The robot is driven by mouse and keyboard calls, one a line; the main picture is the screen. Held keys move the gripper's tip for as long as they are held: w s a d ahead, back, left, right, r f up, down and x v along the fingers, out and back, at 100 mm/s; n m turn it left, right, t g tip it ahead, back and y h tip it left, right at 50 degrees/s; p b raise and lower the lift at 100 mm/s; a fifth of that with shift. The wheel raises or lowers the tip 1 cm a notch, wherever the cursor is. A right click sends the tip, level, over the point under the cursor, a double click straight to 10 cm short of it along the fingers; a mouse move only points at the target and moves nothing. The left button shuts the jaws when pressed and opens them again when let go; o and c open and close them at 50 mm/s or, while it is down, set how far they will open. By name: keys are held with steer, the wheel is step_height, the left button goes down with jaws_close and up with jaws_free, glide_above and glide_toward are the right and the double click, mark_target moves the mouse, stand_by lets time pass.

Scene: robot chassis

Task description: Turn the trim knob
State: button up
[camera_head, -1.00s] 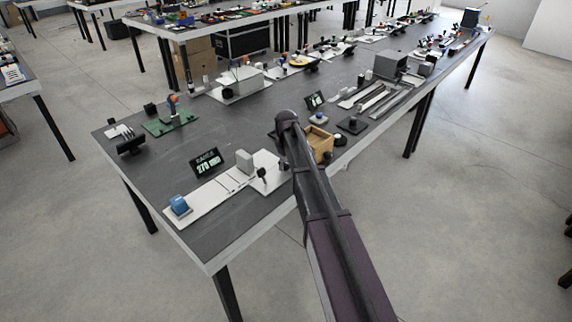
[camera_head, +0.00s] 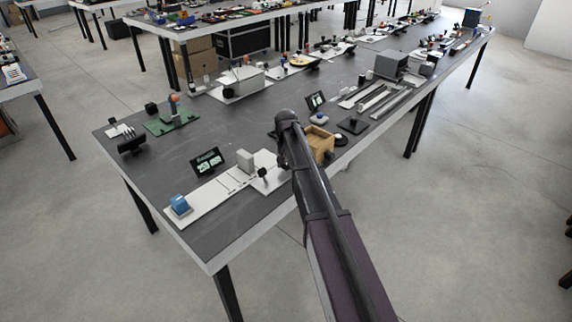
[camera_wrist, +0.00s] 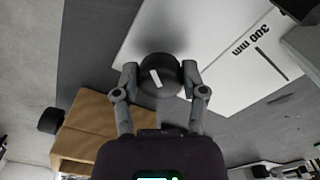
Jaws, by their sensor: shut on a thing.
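The trim knob (camera_wrist: 172,64) is round and black with a white pointer mark. The pointer mark is tilted slightly from the picture's vertical. In the head view the white plate (camera_head: 212,199) lies near the table's front edge, and my arm hides much of the gripper area.
A wooden box (camera_wrist: 88,132) is close beside my gripper; it also shows in the head view (camera_head: 321,143). A small dark display (camera_head: 207,161) stands behind the plate. A blue part (camera_head: 180,205) sits at the plate's left end. Free table lies left of the display.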

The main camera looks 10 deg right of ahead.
steer(key=shift+s+m, duration=0.1)
steer(key=shift+m, duration=0.5)
steer(key=o, duration=1.1)
steer(key=shift+o, duration=0.2)
steer(key=shift+n, duration=0.4)
